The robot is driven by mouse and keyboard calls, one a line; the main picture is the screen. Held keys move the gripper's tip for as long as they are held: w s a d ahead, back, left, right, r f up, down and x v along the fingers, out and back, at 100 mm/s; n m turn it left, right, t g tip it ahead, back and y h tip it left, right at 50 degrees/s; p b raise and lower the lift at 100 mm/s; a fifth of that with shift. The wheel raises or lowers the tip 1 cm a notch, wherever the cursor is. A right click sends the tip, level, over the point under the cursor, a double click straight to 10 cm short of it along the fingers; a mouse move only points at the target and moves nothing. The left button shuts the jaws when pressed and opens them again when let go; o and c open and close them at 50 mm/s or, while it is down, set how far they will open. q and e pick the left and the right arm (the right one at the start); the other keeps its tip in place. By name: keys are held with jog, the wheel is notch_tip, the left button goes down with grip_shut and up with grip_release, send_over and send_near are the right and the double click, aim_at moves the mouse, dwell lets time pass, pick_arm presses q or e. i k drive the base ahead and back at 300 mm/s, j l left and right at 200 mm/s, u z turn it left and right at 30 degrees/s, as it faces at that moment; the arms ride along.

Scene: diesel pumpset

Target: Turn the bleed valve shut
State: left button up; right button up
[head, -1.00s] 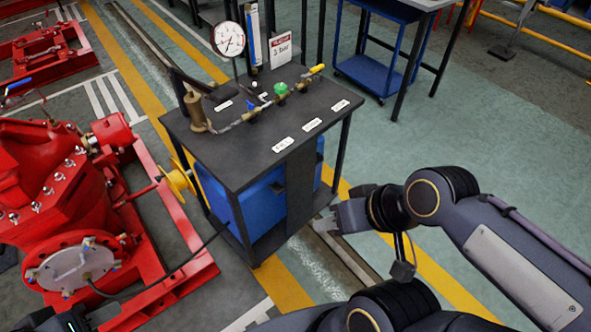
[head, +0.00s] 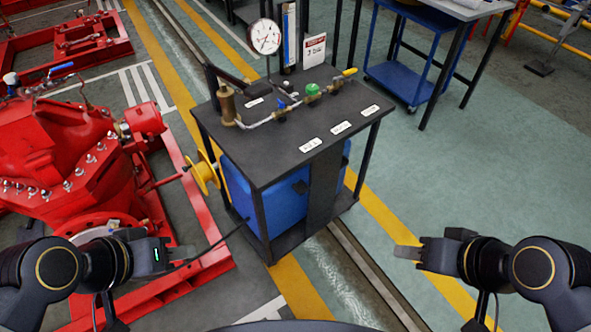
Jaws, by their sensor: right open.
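A small pipe line with valves stands on the dark bench top (head: 262,160). It has a blue-handled valve (head: 281,106), a green handwheel (head: 312,89) and a yellow-handled valve (head: 349,73). The label writing is too small to read, so I cannot tell which is the bleed valve. My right gripper (head: 408,254) is open and empty, low in front of the bench on the right, well apart from the valves. My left gripper (head: 180,255) is at the lower left, over the red pump's frame and apart from the valves; its jaw opening is unclear.
A red pump (head: 62,160) stands on the left. A blue trolley (head: 410,84) stands behind. Floor on the right is clear.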

aim_at(312, 90)
jog(key=i+l+u, duration=0.2)
jog(key=i+u, duration=0.2)
jog(key=i+l+u, duration=0.4)
jog(key=i, duration=0.15)
